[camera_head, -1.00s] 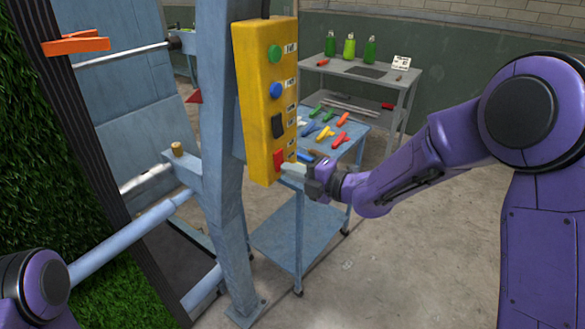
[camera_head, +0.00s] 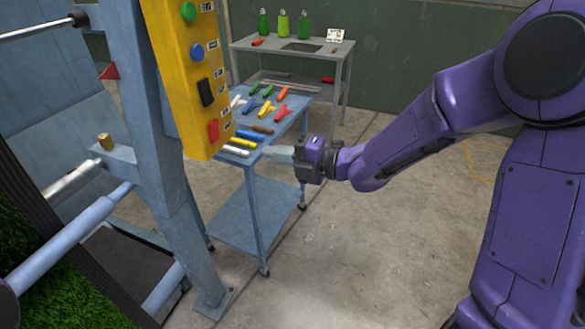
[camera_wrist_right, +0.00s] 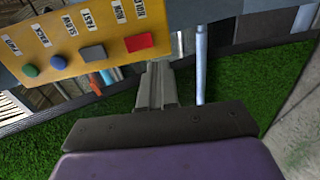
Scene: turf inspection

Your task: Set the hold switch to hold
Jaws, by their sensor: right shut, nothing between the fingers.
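The yellow control box (camera_head: 178,88) hangs on a blue post at the left in the head view. Its red rocker switch (camera_head: 213,132) is lowest, beside small labels. In the right wrist view the red switch (camera_wrist_right: 138,42) lies closest to labels that read RUN and HOLD. Which way it is tipped I cannot tell. My right gripper (camera_head: 270,152) is shut and empty, to the right of the box's lower end and apart from it in the head view. In the wrist view its fingertips (camera_wrist_right: 157,68) show just below and right of the red switch. My left gripper is out of view.
The box also has a black rocker (camera_head: 206,92), a blue button (camera_head: 197,52) and a green button (camera_head: 188,12). A blue cart (camera_head: 285,125) with several coloured tools stands behind. A grey table (camera_head: 345,48) with bottles is at the back. Floor at right is clear.

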